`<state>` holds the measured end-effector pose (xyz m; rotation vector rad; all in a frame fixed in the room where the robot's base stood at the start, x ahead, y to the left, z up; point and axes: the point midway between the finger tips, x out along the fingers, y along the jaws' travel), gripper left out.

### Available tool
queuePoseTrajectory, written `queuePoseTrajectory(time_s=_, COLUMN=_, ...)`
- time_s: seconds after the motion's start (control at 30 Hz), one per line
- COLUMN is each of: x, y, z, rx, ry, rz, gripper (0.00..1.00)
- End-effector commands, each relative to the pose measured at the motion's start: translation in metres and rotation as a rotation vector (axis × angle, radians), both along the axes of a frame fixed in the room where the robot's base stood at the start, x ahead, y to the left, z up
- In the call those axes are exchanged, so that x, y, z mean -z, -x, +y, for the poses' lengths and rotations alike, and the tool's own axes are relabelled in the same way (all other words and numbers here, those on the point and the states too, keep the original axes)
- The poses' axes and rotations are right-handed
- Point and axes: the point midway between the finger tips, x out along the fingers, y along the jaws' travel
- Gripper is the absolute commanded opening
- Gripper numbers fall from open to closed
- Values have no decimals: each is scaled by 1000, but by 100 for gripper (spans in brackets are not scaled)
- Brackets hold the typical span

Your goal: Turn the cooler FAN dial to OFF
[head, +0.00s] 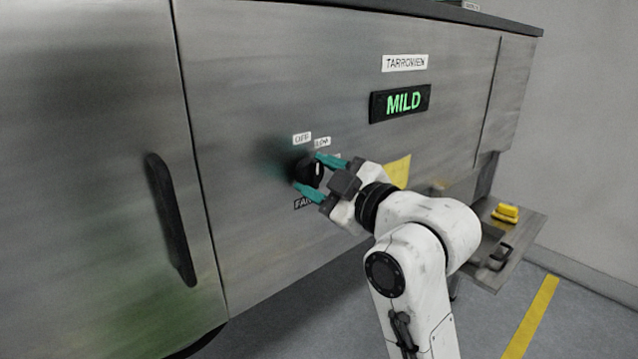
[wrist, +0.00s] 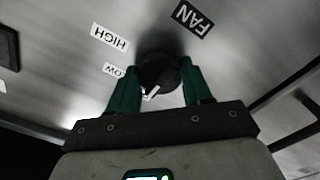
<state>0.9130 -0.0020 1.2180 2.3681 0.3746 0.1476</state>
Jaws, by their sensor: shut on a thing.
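The FAN dial (head: 308,173) is a round black knob on the steel cabinet front, above a FAN label (head: 302,204). My gripper (head: 307,171) reaches it from the right, with its teal fingers closed on opposite sides of the knob. In the wrist view the dial (wrist: 158,68) sits between both fingers. A white mark shows on the knob's near, lower edge there. HIGH (wrist: 108,36) and LOW (wrist: 115,70) labels stand beside it, upside down, with the FAN label (wrist: 192,18) above.
A yellow sheet (head: 397,171) is behind my wrist. A black door handle (head: 171,219) is at left. A low shelf (head: 530,226) with a yellow object (head: 505,212) juts out at right.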

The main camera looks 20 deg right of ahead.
Motion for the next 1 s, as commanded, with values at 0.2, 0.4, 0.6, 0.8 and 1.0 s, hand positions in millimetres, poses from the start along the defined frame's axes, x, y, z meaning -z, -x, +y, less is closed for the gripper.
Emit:
queuePoseTrajectory(time_s=0.2, x=1, y=0, z=0, rx=1, ry=43, rz=-12, gripper=19)
queuePoseTrajectory(time_s=0.4, x=1, y=0, z=0, rx=0, ry=51, rz=-14, gripper=19)
queuePoseTrajectory(time_s=0.6, x=1, y=0, z=0, rx=0, ry=51, rz=-14, gripper=19)
queuePoseTrajectory(time_s=0.8, x=1, y=0, z=0, rx=-1, ry=50, rz=-14, gripper=64)
queuePoseTrajectory(time_s=1.0, x=0, y=0, z=0, rx=0, ry=50, rz=-15, gripper=75)
